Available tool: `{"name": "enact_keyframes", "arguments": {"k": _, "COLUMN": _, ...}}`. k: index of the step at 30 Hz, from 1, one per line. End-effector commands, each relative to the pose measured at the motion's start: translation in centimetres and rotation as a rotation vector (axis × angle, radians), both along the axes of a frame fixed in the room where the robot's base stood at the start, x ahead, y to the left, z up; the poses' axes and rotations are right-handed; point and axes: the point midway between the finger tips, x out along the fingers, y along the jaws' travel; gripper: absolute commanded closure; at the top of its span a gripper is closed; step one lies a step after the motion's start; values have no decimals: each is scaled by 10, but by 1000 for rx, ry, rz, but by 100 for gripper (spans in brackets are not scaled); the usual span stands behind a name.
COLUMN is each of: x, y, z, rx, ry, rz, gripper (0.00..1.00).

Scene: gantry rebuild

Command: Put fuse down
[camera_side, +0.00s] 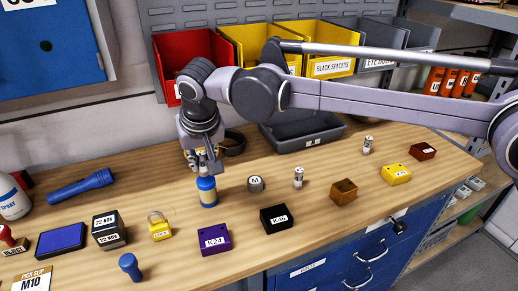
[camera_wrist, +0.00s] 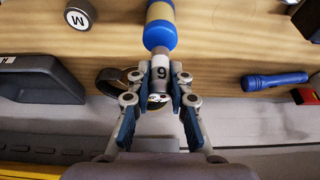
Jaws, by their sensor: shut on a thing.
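My gripper (camera_side: 203,157) is shut on a small pale fuse (camera_wrist: 160,70) with a dark digit, 6 or 9, on its label. The fuse also shows in the side view (camera_side: 202,164), mostly hidden by the fingers. Directly below it a blue and yellow cylinder (camera_side: 207,191) stands upright on the bench. In the wrist view the cylinder (camera_wrist: 160,28) lies just beyond the fuse's end, between no fingers; I cannot tell whether they touch. My gripper's fingers (camera_wrist: 160,98) are on both sides of the fuse. Two similar fuses stand upright on the bench, one nearer (camera_side: 298,177) and one farther right (camera_side: 368,145).
A knob marked M (camera_side: 255,184), a purple block (camera_side: 214,239) and a black block (camera_side: 275,218) stand near the cylinder. A dark ring (camera_side: 233,143) and a grey tray (camera_side: 335,134) lie behind. A padlock (camera_side: 159,229) is to the left. Bare wood lies between them.

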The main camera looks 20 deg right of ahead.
Motion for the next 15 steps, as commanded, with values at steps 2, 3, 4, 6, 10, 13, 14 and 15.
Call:
{"name": "enact_keyframes", "arguments": {"k": 2, "x": 0, "y": 0, "z": -9, "rx": 0, "ry": 0, "rz": 0, "gripper": 100}}
{"name": "enact_keyframes", "arguments": {"k": 3, "x": 0, "y": 0, "z": -11, "rx": 0, "ry": 0, "rz": 0, "gripper": 100}}
{"name": "enact_keyframes", "arguments": {"k": 4, "x": 0, "y": 0, "z": -12, "rx": 0, "ry": 0, "rz": 0, "gripper": 100}}
{"name": "enact_keyframes", "arguments": {"k": 6, "x": 0, "y": 0, "z": -13, "rx": 0, "ry": 0, "rz": 0, "gripper": 100}}
{"name": "enact_keyframes", "arguments": {"k": 10, "x": 0, "y": 0, "z": -13, "rx": 0, "ry": 0, "rz": 0, "gripper": 100}}
{"name": "enact_keyframes", "arguments": {"k": 13, "x": 0, "y": 0, "z": -14, "rx": 0, "ry": 0, "rz": 0, "gripper": 100}}
{"name": "enact_keyframes", "arguments": {"k": 14, "x": 0, "y": 0, "z": -14, "rx": 0, "ry": 0, "rz": 0, "gripper": 100}}
{"name": "enact_keyframes", "arguments": {"k": 15, "x": 0, "y": 0, "z": -15, "rx": 0, "ry": 0, "rz": 0, "gripper": 100}}
